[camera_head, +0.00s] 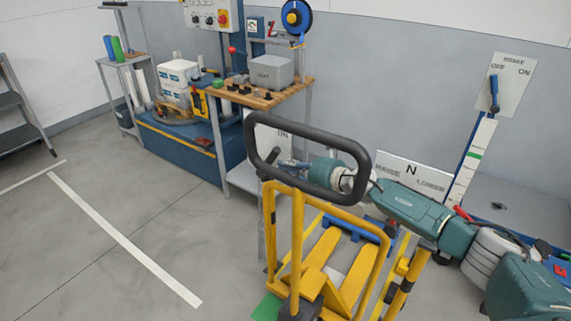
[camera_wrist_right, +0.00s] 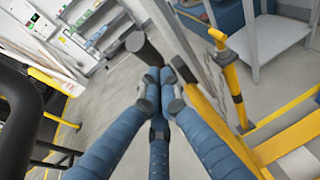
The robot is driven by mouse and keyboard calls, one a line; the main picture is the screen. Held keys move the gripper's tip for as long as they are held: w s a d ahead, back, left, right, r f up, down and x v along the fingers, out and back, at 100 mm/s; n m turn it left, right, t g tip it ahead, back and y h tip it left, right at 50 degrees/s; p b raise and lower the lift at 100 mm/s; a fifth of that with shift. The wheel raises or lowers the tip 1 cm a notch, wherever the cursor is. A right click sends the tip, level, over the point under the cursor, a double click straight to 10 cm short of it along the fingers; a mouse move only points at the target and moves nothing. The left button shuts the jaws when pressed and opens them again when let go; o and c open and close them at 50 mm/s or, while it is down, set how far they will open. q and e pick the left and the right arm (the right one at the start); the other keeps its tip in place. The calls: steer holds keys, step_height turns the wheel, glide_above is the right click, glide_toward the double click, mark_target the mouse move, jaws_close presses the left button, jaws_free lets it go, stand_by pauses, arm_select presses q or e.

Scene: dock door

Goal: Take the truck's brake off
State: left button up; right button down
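The yellow pallet truck (camera_head: 297,235) stands at the centre, with a black loop handle (camera_head: 262,118) on top. Behind the loop, a white plate (camera_head: 283,133) reads "ON"; the rest of its lettering is hidden. My right gripper (camera_head: 284,164) is behind the loop, its fingers partly hidden by the rim. In the right wrist view the blue fingertips (camera_wrist_right: 162,76) close together on a dark lever with a thick end (camera_wrist_right: 138,45). Another plate (camera_head: 414,177) beside the truck reads "RAISE N LOWER". My left gripper is not in view.
A wall plate marked "BRAKE OFF ON" (camera_head: 513,82) with a blue lever (camera_head: 493,93) is at the upper right. A workbench (camera_head: 305,84) with a grey box (camera_head: 272,71) stands behind the truck. The floor at left is clear, with a white line (camera_head: 125,240).

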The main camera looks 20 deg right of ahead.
steer(key=shift+w+a+r, duration=0.1)
steer(key=shift+w+r, duration=0.05)
steer(key=shift+w, duration=0.05)
steer(key=shift+r, duration=0.1)
steer(key=shift+w+a+r, duration=0.15)
steer(key=shift+w+r, duration=0.05)
stand_by(0.3)
